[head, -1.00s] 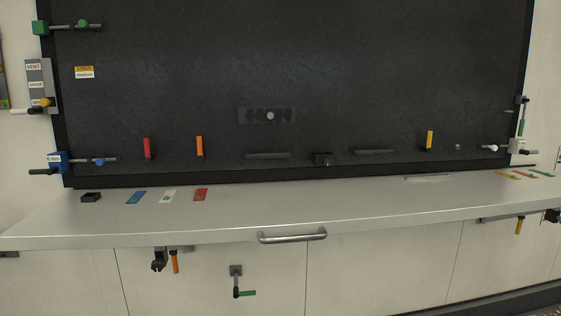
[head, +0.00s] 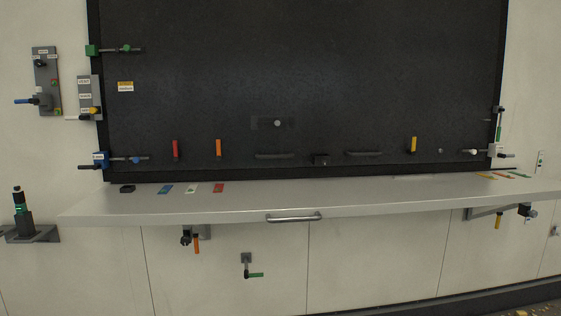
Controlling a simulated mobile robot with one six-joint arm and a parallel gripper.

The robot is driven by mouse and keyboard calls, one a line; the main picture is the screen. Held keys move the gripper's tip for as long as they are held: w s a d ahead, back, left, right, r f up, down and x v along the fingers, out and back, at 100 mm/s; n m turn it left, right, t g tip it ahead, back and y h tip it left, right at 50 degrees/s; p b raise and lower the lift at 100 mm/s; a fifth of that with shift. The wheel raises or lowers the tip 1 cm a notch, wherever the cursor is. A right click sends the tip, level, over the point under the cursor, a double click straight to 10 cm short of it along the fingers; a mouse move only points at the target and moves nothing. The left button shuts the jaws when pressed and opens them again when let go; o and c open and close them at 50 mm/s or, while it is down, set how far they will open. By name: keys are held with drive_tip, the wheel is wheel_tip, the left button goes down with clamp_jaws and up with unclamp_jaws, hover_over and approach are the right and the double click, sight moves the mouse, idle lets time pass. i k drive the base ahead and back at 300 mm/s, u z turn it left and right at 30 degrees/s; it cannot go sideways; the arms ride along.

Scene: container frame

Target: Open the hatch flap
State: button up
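A large dark panel (head: 300,75), likely the hatch flap, fills the upper middle of the head view inside a black frame (head: 330,172). It looks flat in its frame, with no visible gap. Two dark bar handles, left (head: 274,156) and right (head: 364,154), and a small black block (head: 320,160) sit along its lower part. A blue latch (head: 101,159) is at the lower left corner, a green one (head: 92,50) higher up on the left, and a white one (head: 495,150) at the lower right. My gripper is not in view.
A pale counter (head: 380,196) with a metal bar handle (head: 295,217) juts out below the panel, carrying several coloured cards. A crank with a green grip (head: 255,275) sits on the wall beneath. A black device (head: 20,208) stands on a bracket at the left.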

sight(359, 79)
drive_tip(key=z, duration=0.3)
drive_tip(key=k, duration=0.35)
drive_tip(key=u, duration=1.05)
drive_tip(key=i, duration=1.15)
drive_tip(key=u, duration=0.1)
